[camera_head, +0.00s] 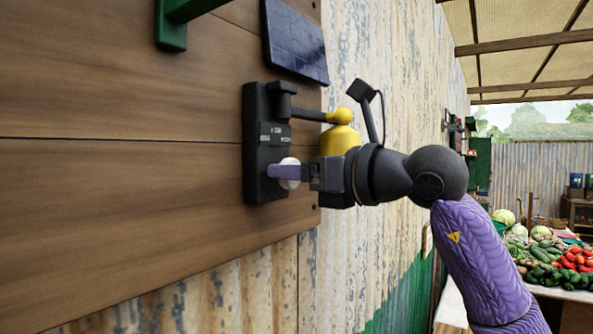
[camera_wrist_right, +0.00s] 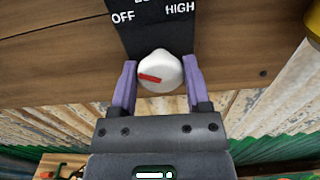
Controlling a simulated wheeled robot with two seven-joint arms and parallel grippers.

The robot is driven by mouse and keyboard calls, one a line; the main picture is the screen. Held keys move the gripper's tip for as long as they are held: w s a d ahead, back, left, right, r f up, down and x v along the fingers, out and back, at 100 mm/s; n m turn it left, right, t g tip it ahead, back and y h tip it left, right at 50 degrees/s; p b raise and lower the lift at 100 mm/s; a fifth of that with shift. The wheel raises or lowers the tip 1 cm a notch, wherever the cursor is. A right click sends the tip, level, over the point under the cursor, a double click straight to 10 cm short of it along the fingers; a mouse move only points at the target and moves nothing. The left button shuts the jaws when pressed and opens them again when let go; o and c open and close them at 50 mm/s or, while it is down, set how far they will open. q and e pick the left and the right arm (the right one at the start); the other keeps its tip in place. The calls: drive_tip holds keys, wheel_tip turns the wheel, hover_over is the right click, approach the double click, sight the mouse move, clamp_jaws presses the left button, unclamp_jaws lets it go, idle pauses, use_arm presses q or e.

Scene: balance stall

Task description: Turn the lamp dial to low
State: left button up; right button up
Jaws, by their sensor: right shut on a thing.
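The lamp dial (camera_wrist_right: 160,60) is a round white knob with a red pointer mark, on a black control plate (camera_head: 257,185) fixed to the wooden board. In the right wrist view the plate reads OFF on the left and HIGH on the right, with a label cut off at the top between them. The red mark lies nearly level, left of the knob's middle, its left end slightly raised. My right gripper (camera_head: 281,171) is shut on the dial, one purple finger on each side of it. The dial (camera_head: 290,184) is partly hidden by a finger in the head view. My left gripper is not in view.
A black arm reaches from the plate to a yellow object (camera_head: 340,138) just above my right wrist. A dark tiled panel (camera_head: 295,42) and a green bracket (camera_head: 172,28) are higher on the board. Vegetables (camera_head: 570,262) lie at the far right.

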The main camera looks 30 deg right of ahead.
drive_tip(key=m, duration=1.1)
drive_tip(key=shift+w+d, duration=0.1)
drive_tip(key=shift+d, duration=0.05)
drive_tip(key=shift+f+m, duration=0.1)
drive_tip(key=shift+m, duration=0.3)
idle(0.3)
drive_tip(key=o, duration=1.3)
drive_tip(key=b+v, duration=0.3)
drive_tip(key=v, duration=0.7)
